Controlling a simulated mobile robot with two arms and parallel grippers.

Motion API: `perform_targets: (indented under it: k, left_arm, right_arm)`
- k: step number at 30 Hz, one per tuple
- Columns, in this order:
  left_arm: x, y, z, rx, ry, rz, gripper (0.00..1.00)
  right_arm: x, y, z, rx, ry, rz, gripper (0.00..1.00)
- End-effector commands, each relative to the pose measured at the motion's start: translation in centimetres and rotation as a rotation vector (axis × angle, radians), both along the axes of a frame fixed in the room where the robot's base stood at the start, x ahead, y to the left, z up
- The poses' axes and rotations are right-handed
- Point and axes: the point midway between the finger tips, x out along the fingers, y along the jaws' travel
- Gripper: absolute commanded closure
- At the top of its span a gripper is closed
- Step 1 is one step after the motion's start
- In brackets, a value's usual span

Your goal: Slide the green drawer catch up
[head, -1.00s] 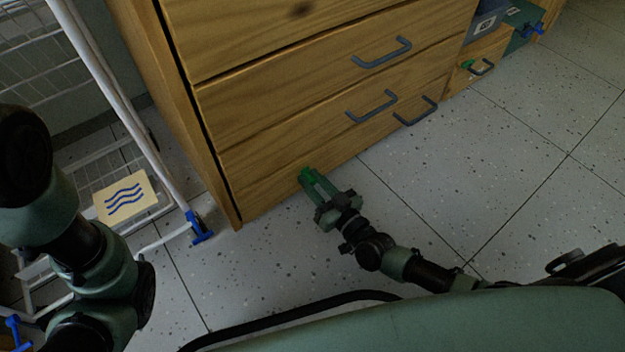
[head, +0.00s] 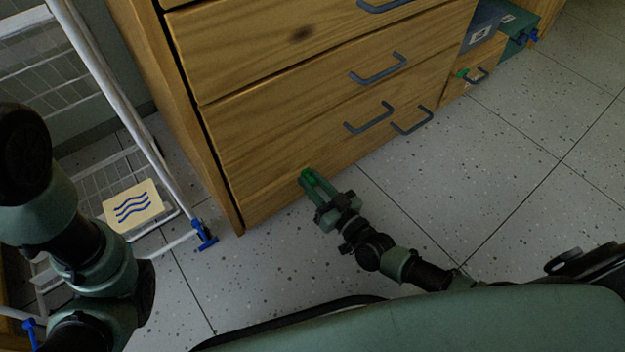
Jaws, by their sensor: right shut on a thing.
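The green catch (head: 305,173) is at the low left part of the wooden cabinet's bottom drawer front (head: 270,165). My right gripper (head: 314,186) is shut on it, reaching in from the lower right, close above the floor. The fingers hide most of the catch. My left arm comes in at the left edge, but its gripper is out of view.
A white wire rack (head: 150,160) with blue feet and a card with wavy blue lines (head: 133,205) stands left of the cabinet. Grey handles (head: 370,119) stick out from the drawers. A smaller drawer with another green piece (head: 462,74) is at right. The speckled floor (head: 500,180) is clear.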

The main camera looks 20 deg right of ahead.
Motion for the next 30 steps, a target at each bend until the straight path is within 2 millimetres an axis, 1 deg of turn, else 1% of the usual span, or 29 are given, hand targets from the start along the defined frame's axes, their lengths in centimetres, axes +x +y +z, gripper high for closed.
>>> perform_targets:
  k: [1,3,4,5,14,17,20,24,27,30]
  left_arm:
    - [0.0,0.0,-0.1,0.0,0.0,0.0,0.75]
    - [0.0,0.0,-0.1,0.0,0.0,0.0,0.75]
    - [0.0,0.0,-0.1,0.0,0.0,0.0,0.75]
    - [0.0,0.0,-0.1,0.0,0.0,0.0,0.75]
    - [0.0,0.0,0.0,0.0,0.001,0.0,0.75]
    - [0.1,0.0,0.4,0.0,0.003,0.0,0.75]
    - [0.1,0.0,1.3,0.0,0.004,0.0,0.75]
    - [0.1,0.0,2.6,0.0,0.004,0.0,0.75]
    - [0.1,0.0,3.3,0.0,0.004,0.0,0.75]
    - [0.1,0.0,3.8,0.0,0.003,-0.001,0.75]
  right_arm:
    - [0.2,0.0,0.4,0.01,-0.009,-0.004,1.0]
    - [0.2,0.0,0.4,0.01,-0.01,-0.004,1.0]
    - [0.2,0.0,0.5,0.01,-0.011,-0.004,0.65]
    - [0.3,0.0,0.5,0.01,-0.011,-0.004,0.57]
    - [0.1,0.0,0.3,0.005,-0.008,-0.001,0.57]
    - [-0.3,-0.2,0.4,0.003,-0.006,-0.001,0.57]
    - [-1.6,-0.6,0.6,0.002,-0.004,-0.002,0.57]
    - [-4.0,-1.5,0.6,0.003,-0.004,-0.002,0.57]
    - [-5.5,-2.0,0.6,0.004,-0.005,-0.002,0.57]
    - [-6.5,-2.4,0.5,0.005,-0.006,-0.002,0.57]
